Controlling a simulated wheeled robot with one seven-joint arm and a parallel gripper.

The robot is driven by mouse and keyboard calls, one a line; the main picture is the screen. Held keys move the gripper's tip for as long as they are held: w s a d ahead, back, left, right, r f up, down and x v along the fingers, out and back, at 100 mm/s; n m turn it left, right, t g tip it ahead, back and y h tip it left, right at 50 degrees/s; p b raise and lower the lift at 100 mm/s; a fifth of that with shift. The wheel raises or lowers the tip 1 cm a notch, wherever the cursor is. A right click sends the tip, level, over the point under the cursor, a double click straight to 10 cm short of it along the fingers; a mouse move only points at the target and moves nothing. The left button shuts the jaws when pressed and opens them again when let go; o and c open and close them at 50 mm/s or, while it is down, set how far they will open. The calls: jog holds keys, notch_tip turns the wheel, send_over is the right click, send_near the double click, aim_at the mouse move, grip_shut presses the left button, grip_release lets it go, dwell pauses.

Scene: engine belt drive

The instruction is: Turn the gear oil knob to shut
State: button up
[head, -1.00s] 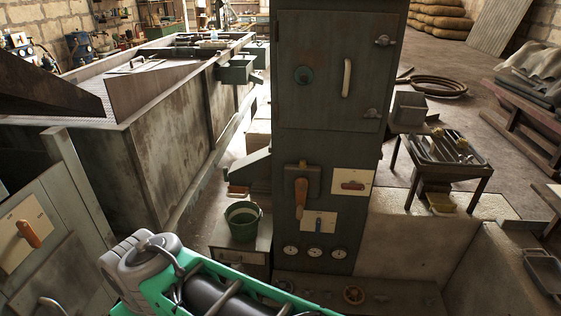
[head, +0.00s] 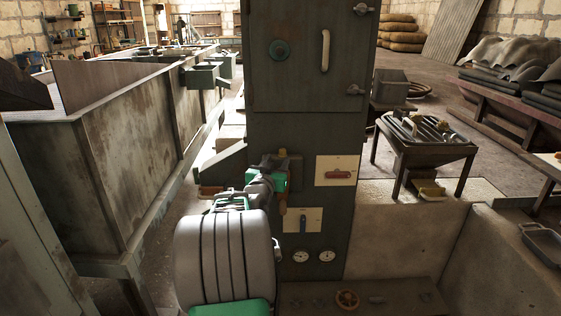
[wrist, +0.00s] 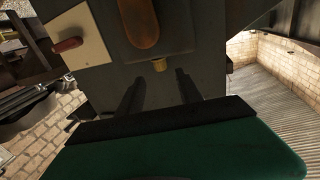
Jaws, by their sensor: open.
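No readable label marks the gear oil knob, so I cannot tell which control it is. A small brass knob (head: 282,152) tops the dark bracket of an orange-handled lever on the tall cabinet (head: 350,100). Contact cannot be told. In the head view my gripper (head: 281,176) partly hides the lever.
A red handle (head: 339,175) and a blue lever (head: 303,218) sit on cream plates nearby. A metal tank (head: 110,160) stands left.

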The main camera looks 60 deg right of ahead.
aim_at(282, 152)
jog(key=x, duration=0.5)
jog(key=shift+d, duration=0.4)
jog(key=shift+w, duration=0.1)
grip_shut()
